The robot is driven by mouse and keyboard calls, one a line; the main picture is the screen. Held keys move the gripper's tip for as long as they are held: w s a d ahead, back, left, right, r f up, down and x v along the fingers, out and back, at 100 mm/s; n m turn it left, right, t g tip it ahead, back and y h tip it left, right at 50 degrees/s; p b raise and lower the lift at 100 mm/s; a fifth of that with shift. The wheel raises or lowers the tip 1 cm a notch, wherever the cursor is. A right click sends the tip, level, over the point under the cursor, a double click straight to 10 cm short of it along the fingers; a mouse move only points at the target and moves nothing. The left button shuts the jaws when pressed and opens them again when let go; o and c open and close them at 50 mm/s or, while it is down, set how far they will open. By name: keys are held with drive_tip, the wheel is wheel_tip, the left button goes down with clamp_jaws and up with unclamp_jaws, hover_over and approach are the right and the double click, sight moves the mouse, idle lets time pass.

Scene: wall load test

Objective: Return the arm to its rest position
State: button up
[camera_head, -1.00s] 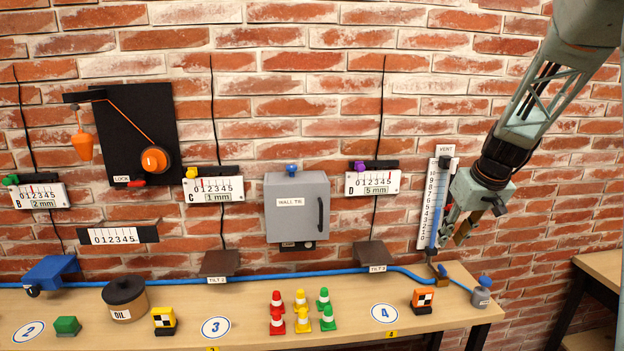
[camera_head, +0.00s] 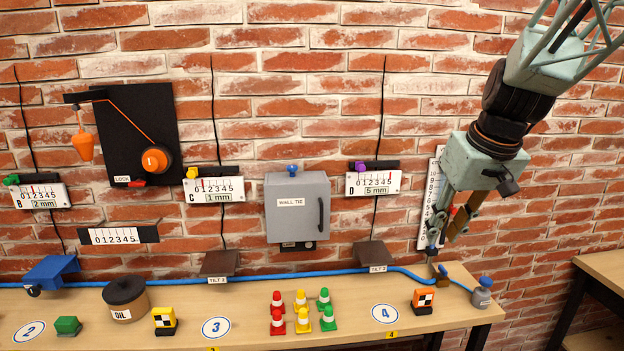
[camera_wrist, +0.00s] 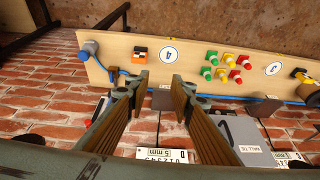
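My arm reaches down from the upper right in the head view. My gripper (camera_head: 446,236) hangs in front of the vent gauge (camera_head: 431,190), pointing down, above the right end of the bench. It hides much of the gauge. In the wrist view my gripper (camera_wrist: 160,84) has its two fingers apart, with nothing between them. The bench edge and bricks show through the gap.
The bench (camera_head: 455,310) carries an orange checkered block (camera_head: 423,300), small cones (camera_head: 303,310), an oil pot (camera_head: 126,300) and a grey weight (camera_head: 482,292). A blue hose (camera_head: 330,271) runs along its back. A grey wall tie box (camera_head: 297,208) hangs on the wall.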

drive_tip(key=s+a+r, duration=0.2)
drive_tip(key=s+a, duration=0.1)
drive_tip(key=s, duration=0.6)
drive_tip(key=s+a+r, duration=0.3)
drive_tip(key=s+a, duration=0.1)
drive_tip(key=s, duration=0.5)
drive_tip(key=s+a+f+m, duration=0.1)
drive_tip(key=s+f, duration=0.1)
drive_tip(key=s, duration=1.6)
drive_tip(key=shift+s+a+h, duration=0.2)
drive_tip(key=shift+h, duration=0.2)
